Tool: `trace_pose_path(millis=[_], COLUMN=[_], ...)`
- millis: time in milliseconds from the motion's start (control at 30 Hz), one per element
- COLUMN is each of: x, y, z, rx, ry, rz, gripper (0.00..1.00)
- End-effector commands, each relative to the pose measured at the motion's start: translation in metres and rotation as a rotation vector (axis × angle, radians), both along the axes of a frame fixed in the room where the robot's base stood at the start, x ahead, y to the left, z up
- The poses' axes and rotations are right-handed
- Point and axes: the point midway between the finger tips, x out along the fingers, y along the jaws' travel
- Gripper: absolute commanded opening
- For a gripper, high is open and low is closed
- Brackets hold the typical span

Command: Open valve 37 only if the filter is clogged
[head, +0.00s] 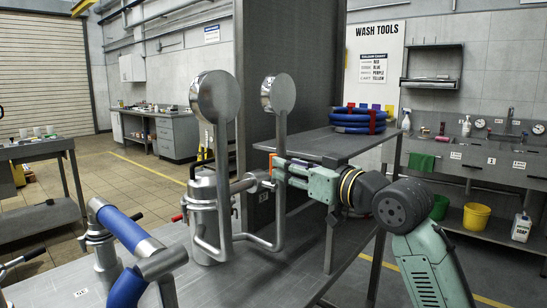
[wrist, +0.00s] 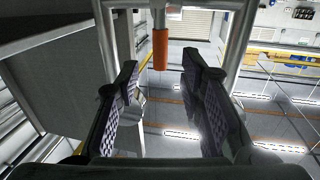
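Two round gauges (head: 213,97) (head: 278,93) stand on bent steel pipes in the head view. Their plain metal backs face me, so no reading shows. A steel canister (head: 203,218), perhaps the filter housing, stands on the bench below them. An orange valve handle (head: 272,163) is beside the pipework; no readable number marks it. My gripper (head: 281,173) is at this handle. In the wrist view the orange handle (wrist: 160,50) hangs ahead, in line with the gap between my fingers (wrist: 158,95). The fingers are apart, and contact with the handle does not show.
A blue-covered pipe (head: 125,232) and a red-handled fitting (head: 178,217) are on the left of the bench (head: 225,282). A shelf (head: 325,144) with coiled blue hose (head: 357,120) is behind my gripper. A tall grey panel (head: 300,60) stands behind the gauges.

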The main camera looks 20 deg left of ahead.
Motion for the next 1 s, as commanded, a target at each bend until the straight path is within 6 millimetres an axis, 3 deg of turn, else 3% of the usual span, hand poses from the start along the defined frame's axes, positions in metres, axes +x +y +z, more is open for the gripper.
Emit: trace_pose_path(millis=[200, 400, 733, 1000], x=[0.020, 0.030, 0.032, 0.032], y=[0.034, 0.050, 0.053, 0.053], z=[0.003, 0.001, 0.000, 0.000], rx=[-0.001, 0.000, 0.001, 0.001], ry=[-0.001, -0.001, -0.002, -0.002], rz=[0.001, 0.000, -0.001, -0.001], gripper=[0.35, 0.35, 0.35, 0.17])
